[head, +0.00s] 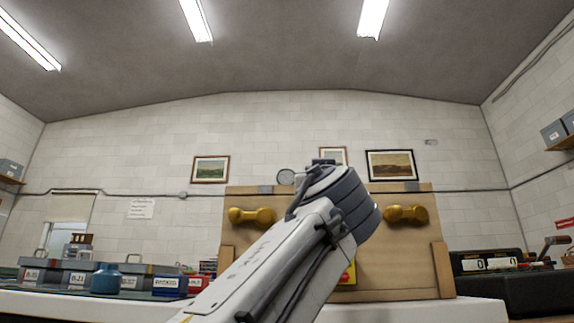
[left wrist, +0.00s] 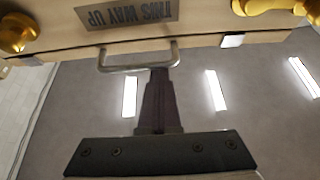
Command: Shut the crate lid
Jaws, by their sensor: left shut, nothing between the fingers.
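The wooden crate lid (head: 390,246) stands upright in the head view, with a gold fitting on each side. My arm covers its middle. In the left wrist view the lid (left wrist: 215,18) crosses the top, with an upside-down "THIS WAY UP" plate (left wrist: 127,13) and a metal handle (left wrist: 104,62) at its edge. My left gripper (left wrist: 160,75) is shut and empty, its tips overlapping the handle in the picture. I cannot tell whether they touch it. The left fingers are hidden in the head view. My right gripper is in neither view.
The crate stands on a white surface (head: 410,311). Grey boxes (head: 85,268) and a blue container (head: 105,281) stand at the left. A black scoreboard-like unit (head: 487,263) stands at the right. Framed pictures hang on the wall behind.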

